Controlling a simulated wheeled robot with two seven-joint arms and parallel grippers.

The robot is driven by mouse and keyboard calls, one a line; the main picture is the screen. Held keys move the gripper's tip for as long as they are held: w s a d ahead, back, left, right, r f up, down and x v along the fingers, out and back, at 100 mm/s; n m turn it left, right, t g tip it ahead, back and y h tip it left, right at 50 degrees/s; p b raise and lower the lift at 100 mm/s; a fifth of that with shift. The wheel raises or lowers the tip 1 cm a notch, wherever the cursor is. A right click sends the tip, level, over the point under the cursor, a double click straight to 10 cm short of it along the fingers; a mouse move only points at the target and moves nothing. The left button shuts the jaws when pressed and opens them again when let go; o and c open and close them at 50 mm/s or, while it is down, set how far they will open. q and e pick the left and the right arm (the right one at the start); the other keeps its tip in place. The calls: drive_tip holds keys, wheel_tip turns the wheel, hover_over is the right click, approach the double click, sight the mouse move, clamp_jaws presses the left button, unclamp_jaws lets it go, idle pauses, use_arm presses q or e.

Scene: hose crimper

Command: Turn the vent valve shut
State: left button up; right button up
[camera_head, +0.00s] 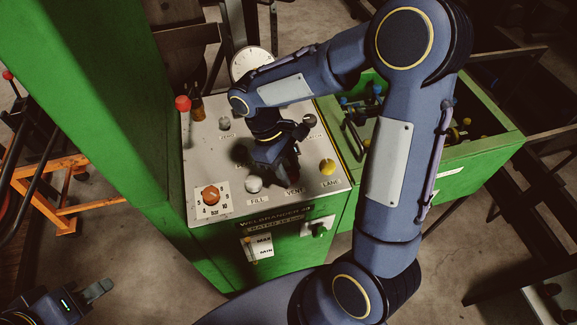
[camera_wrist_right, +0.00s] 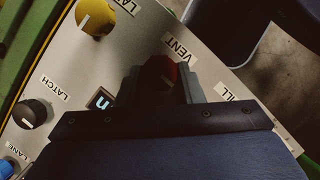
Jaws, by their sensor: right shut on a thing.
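The vent valve is a dark red knob (camera_wrist_right: 160,74) beside the VENT label in the right wrist view. My right gripper (camera_wrist_right: 163,85) is shut on it, one grey finger on each side. The pointer on the knob is too dark to read. In the head view my right gripper (camera_head: 286,170) reaches down to the panel (camera_head: 222,165) just above the VENT label and largely hides the knob. My left gripper (camera_head: 85,297) is at the lower left, away from the panel; its jaw opening is unclear.
Near the right gripper are a yellow knob (camera_head: 327,166), a white FILL knob (camera_head: 254,184) and an orange bar dial (camera_head: 210,194). A red-topped lever (camera_head: 183,103) and a round gauge (camera_head: 250,63) stand at the back. A green bin (camera_head: 480,150) adjoins the panel's right side.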

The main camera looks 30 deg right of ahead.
drive_tip(key=o, duration=1)
drive_tip(key=shift+c, duration=0.2)
drive_tip(key=v, duration=0.7)
drive_tip(key=shift+r, duration=0.35)
drive_tip(key=shift+a, duration=0.1)
drive_tip(key=s+d+r+m+t+y, duration=0.1)
drive_tip(key=s+m+t+y, duration=0.5)
drive_tip(key=s, duration=0.8)
drive_tip(key=r+m+t, duration=0.1)
drive_tip(key=m+t, duration=0.1)
drive_tip(key=t, duration=0.1)
drive_tip(key=shift+s+r, duration=0.2)
drive_tip(key=shift+s, duration=0.15)
